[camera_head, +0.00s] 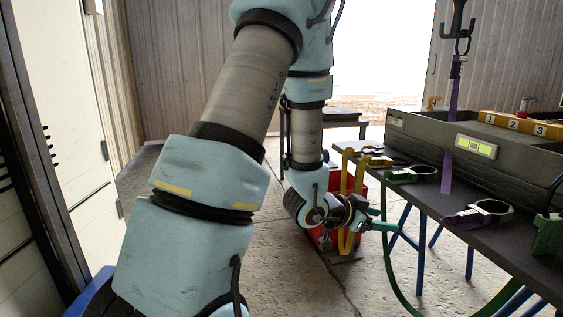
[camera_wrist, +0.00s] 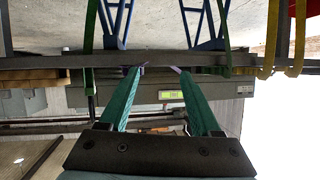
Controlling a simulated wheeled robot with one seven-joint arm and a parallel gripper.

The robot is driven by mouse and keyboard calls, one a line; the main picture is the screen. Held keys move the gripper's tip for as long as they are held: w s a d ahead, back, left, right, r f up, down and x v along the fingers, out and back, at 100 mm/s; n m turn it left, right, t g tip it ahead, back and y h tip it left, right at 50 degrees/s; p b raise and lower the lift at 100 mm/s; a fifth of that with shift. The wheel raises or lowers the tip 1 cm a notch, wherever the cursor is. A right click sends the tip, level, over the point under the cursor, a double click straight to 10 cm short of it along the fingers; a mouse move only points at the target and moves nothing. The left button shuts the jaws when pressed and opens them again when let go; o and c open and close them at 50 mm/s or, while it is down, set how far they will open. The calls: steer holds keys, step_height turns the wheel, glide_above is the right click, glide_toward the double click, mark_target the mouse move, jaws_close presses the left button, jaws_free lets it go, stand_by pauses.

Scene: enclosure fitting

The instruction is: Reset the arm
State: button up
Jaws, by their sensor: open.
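My arm (camera_head: 262,80) reaches down from the top of the head view and bends forward, ending low beside the dark workbench (camera_head: 440,200). My gripper (camera_head: 388,222) is at the left side of the bench, near its edge, with its green fingers pointing right. In the wrist view my gripper (camera_wrist: 161,72) has its two green fingers apart, with nothing between them. The wrist picture appears upside down, with the bench edge (camera_wrist: 270,60) across it beyond the fingertips.
A grey enclosure (camera_head: 400,125) with a lit green display (camera_head: 476,147) stands on the bench. Clamps with straps, one green (camera_head: 412,173) and one purple (camera_head: 480,212), lie along the front edge. A red object (camera_head: 318,236) stands behind my wrist. A white door (camera_head: 75,90) is at left.

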steer(key=w+a+n+t+y, duration=0.25)
steer(key=w+a+y, duration=0.2)
steer(key=a, duration=0.35)
steer(key=s+a+n+g+y, duration=0.3)
steer(key=a+n+y, duration=0.4)
steer(key=a, duration=1)
steer(key=s+a+r+n+g, duration=0.25)
steer(key=s+a+n, duration=0.2)
steer(key=s, duration=0.35)
steer(key=w+p+v, duration=0.3)
steer(key=p+v, duration=1.1)
steer(key=p, duration=0.1)
steer(key=shift+r+m+g+p, duration=0.3)
steer(key=shift+r+m+g, duration=0.1)
